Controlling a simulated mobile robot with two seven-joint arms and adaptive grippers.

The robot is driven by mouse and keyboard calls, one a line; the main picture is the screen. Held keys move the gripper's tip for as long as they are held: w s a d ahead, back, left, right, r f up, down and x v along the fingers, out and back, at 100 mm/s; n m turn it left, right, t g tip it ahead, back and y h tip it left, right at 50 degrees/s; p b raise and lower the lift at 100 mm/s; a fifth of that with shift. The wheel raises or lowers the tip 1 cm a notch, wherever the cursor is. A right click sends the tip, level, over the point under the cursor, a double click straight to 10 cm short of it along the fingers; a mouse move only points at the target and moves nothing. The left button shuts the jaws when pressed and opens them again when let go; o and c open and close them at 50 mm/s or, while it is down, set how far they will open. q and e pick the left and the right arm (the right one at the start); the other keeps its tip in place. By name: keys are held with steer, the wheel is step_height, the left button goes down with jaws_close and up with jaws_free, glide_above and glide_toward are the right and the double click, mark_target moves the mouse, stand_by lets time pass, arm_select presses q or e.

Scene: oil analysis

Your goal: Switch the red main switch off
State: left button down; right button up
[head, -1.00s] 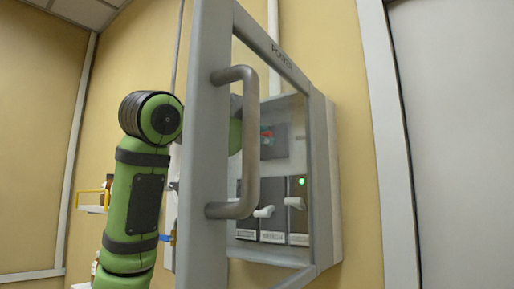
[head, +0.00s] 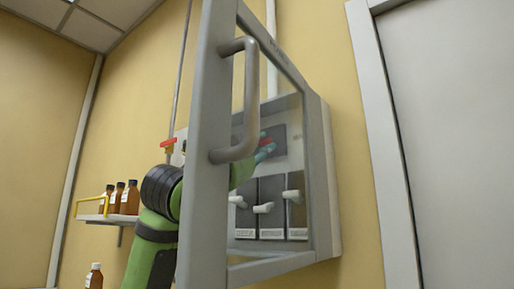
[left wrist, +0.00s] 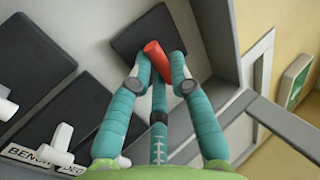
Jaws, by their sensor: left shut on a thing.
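The red main switch (left wrist: 156,56) is a red handle on a dark square plate (left wrist: 122,42) in the left wrist view. It sits tilted between the teal fingers of my left gripper (left wrist: 160,70), which is shut on it. In the head view, the left gripper (head: 265,152) shows through the cabinet door's window, at the upper dark plate. Its fingers partly cover the red switch (head: 264,137) there. My right gripper is in neither view.
The grey cabinet door (head: 205,200) stands open with its bar handle (head: 250,100) towards me. Dark breakers (head: 272,190) with white levers sit below the switch. A shelf with brown bottles (head: 130,198) is at left. A white door (head: 450,140) is at right.

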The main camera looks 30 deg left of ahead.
arm_select(q)
steer(key=shift+r, duration=0.15)
steer(key=c, duration=1.1)
jaws_free()
steer(key=shift+y, duration=0.3)
steer(key=shift+w+d, duration=0.1)
steer(key=shift+w, duration=0.25)
steer(key=v, duration=1.2)
